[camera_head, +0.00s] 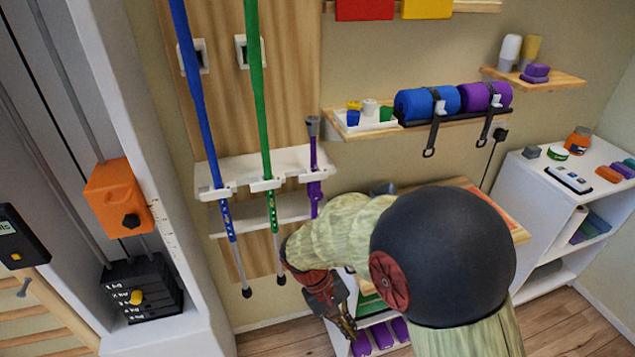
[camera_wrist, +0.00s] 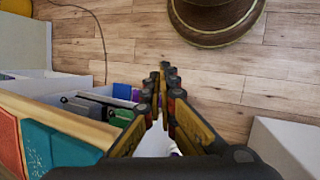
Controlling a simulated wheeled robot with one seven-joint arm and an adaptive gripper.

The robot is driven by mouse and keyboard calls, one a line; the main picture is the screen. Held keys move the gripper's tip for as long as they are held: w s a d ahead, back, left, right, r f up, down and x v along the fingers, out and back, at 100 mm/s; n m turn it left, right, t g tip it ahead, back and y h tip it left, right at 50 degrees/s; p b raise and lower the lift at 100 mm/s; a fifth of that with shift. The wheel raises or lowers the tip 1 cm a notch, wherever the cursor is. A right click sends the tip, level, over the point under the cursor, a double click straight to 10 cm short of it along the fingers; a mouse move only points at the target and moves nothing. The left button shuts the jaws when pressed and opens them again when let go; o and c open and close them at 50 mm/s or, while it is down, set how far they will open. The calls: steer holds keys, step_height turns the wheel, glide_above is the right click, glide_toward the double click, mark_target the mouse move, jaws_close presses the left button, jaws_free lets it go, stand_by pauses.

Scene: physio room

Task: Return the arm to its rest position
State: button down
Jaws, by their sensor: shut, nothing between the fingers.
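My arm crosses the lower middle of the head view, with a large dark rounded joint and pale, wood-like links. My gripper (camera_head: 347,329) hangs from it, pointing down in front of a low white shelf unit. In the wrist view my gripper (camera_wrist: 163,75) shows its two dark-and-yellow fingers close together with nothing between them. The wrist view looks down past the fingers to the wooden floor (camera_wrist: 130,45). Part of the shelf unit is hidden behind my arm in the head view.
A rack on the wall holds a blue pole (camera_head: 203,110), a green pole (camera_head: 259,100) and a purple stick (camera_head: 314,165). A wall shelf carries blue and purple rolls (camera_head: 427,102). A white cabinet (camera_head: 520,190) stands right. A weight stack (camera_head: 140,290) stands left. Bare floor (camera_head: 570,320) shows lower right.

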steer(key=s+d+r+m+t+y+p, duration=0.1)
steer(key=s+d+r+t, duration=0.1)
steer(key=r, duration=0.7)
steer(key=s+d+r+m+t+y+p, duration=0.2)
steer(key=s+d+r, duration=0.3)
steer(key=r, duration=0.5)
steer(key=s+d+r+m+t+y+p, duration=0.1)
steer(key=s+d+r+t+y, duration=0.1)
steer(key=r, duration=0.7)
steer(key=shift+s+d+r+t, duration=0.25)
steer(key=shift+s+d+t, duration=0.65)
steer(key=shift+s+d, duration=0.25)
